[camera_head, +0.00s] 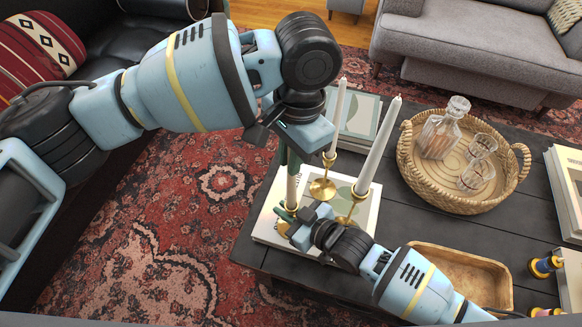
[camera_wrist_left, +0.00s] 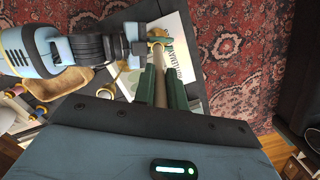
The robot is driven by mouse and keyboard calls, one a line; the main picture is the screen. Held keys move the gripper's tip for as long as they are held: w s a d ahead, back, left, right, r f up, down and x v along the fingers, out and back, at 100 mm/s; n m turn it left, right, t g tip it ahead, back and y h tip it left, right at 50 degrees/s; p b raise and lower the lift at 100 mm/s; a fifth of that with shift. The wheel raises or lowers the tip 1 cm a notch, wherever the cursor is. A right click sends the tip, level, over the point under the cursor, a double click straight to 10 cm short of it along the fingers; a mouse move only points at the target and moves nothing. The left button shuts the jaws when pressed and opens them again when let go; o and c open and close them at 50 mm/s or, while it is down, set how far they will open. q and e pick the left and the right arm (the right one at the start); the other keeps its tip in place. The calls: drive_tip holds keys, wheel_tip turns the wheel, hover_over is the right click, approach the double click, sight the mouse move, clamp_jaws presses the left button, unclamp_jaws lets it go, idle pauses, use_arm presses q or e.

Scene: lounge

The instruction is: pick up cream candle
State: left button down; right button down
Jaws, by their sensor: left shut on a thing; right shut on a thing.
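A cream candle (camera_head: 291,190) stands upright between the dark green fingers of my left gripper (camera_head: 289,150), which is shut on it from above. In the left wrist view the candle (camera_wrist_left: 160,90) runs between the fingers of the left gripper (camera_wrist_left: 163,88) towards a gold candle holder (camera_wrist_left: 159,41). My right gripper (camera_head: 288,218) is shut on this holder low at the candle's base, and mostly hides it in the head view. I cannot tell whether the candle is still seated in the holder.
Two paler candles (camera_head: 337,118) (camera_head: 378,146) stand in gold holders (camera_head: 322,188) (camera_head: 345,219) close to the right of my grippers. Books (camera_head: 270,226) lie beneath. A woven tray (camera_head: 407,165) with decanter and glasses and a wooden bowl (camera_head: 425,248) are on the dark table (camera_head: 262,262).

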use_arm(q)
wheel_tip(320, 180, up, 10)
drive_tip(key=shift+f, duration=0.1)
idle(0.4)
use_arm(e)
drive_tip(key=c, duration=1.4)
unclamp_jaws()
drive_tip(key=shift+d, duration=0.1)
drive_tip(key=v, duration=1.2)
